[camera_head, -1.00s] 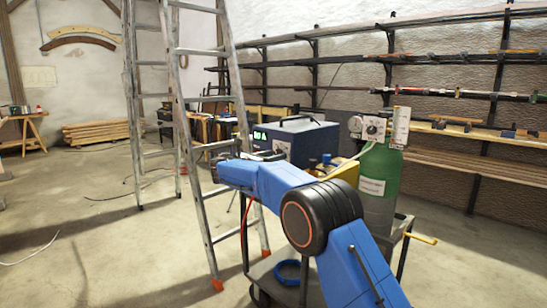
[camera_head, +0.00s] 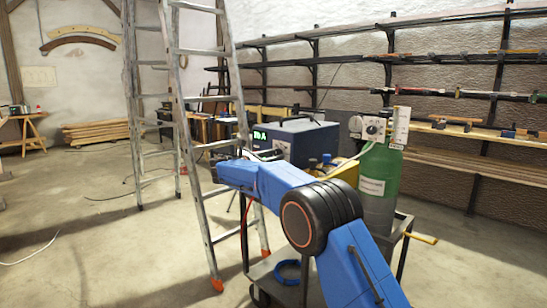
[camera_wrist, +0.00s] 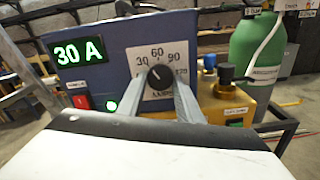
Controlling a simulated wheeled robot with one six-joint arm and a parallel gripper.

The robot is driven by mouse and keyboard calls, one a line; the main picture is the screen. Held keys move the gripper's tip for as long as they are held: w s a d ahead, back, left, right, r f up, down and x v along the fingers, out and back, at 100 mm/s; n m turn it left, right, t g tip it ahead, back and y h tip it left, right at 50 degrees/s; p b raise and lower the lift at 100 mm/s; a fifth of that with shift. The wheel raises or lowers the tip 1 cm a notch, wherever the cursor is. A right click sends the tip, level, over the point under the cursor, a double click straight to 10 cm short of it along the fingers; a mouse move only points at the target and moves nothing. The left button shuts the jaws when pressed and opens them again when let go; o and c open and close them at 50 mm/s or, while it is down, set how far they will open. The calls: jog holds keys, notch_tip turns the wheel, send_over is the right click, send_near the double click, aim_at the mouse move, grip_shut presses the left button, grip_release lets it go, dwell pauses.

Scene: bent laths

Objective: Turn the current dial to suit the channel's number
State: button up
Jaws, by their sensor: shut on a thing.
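The blue welding power unit (camera_head: 312,140) stands on a cart, and it fills the left and middle of the wrist view (camera_wrist: 110,75). Its green display (camera_wrist: 80,52) reads 30 A. The current dial (camera_wrist: 158,78) has a black knob on a white plate marked 30, 60, 90 and a partly hidden higher number, with AMPS below. The knob's pale mark points up and left. My gripper (camera_wrist: 158,92) is shut on the knob, one grey finger on each side. In the head view my gripper (camera_head: 262,155) is small at the unit's front. I cannot make out a channel number.
A yellow box (camera_wrist: 232,103) with dark and blue knobs sits right of the unit. A green gas cylinder (camera_head: 380,178) with a gauge and hose stands on the cart (camera_head: 405,225). A stepladder (camera_head: 185,130) stands close to the left of my arm. Wall racks line the back.

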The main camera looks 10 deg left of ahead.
jog(key=m, duration=0.5)
jog(key=shift+a+m, duration=0.1)
jog(key=shift+m, duration=0.2)
dwell(0.4)
jog(key=o, duration=1)
jog(key=shift+o, duration=0.2)
jog(key=v, duration=1.7)
jog(key=shift+s+a+f, duration=0.1)
jog(key=shift+s+a, duration=0.05)
